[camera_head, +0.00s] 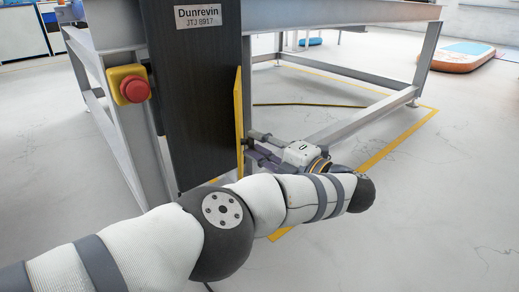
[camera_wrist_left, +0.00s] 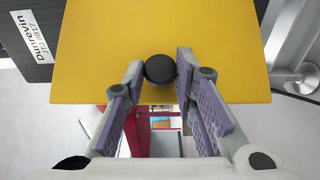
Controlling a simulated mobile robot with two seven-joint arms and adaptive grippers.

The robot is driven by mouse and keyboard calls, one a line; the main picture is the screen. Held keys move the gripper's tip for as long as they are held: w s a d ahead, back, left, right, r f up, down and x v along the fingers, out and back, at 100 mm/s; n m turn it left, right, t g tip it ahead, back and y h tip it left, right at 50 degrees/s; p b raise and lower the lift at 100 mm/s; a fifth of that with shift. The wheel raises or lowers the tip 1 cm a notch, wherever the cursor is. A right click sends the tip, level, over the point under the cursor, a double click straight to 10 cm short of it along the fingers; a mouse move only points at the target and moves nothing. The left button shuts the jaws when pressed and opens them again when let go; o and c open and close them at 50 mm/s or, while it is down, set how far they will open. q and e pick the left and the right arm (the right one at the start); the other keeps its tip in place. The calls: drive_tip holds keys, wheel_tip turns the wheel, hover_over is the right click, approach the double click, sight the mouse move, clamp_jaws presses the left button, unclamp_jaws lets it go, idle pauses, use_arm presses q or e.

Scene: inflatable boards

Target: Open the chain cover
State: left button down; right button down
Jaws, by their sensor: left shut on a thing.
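The yellow chain cover (camera_head: 238,105) shows as a narrow, nearly edge-on strip at the right side of a dark machine panel (camera_head: 195,95). Its broad flat face (camera_wrist_left: 210,35) fills the upper part of the left wrist view. A round black knob (camera_wrist_left: 160,69) sits near the cover's lower edge in that view. My left gripper (camera_head: 253,146) reaches the cover from the right in the head view. Its two purple-padded fingers (camera_wrist_left: 160,75) are shut on the knob, one on each side. I cannot tell how far the cover stands from the panel. My right gripper is not in view.
A red emergency button (camera_head: 134,89) on a yellow box is on the frame leg left of the panel. The grey metal frame (camera_head: 345,122) extends right, with yellow floor tape (camera_head: 400,138) around it. An inflatable board (camera_head: 453,56) lies far right.

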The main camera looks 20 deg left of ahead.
use_arm(q)
drive_tip(key=shift+d, duration=0.15)
idle(0.3)
drive_tip(key=c, duration=1.3)
unclamp_jaws()
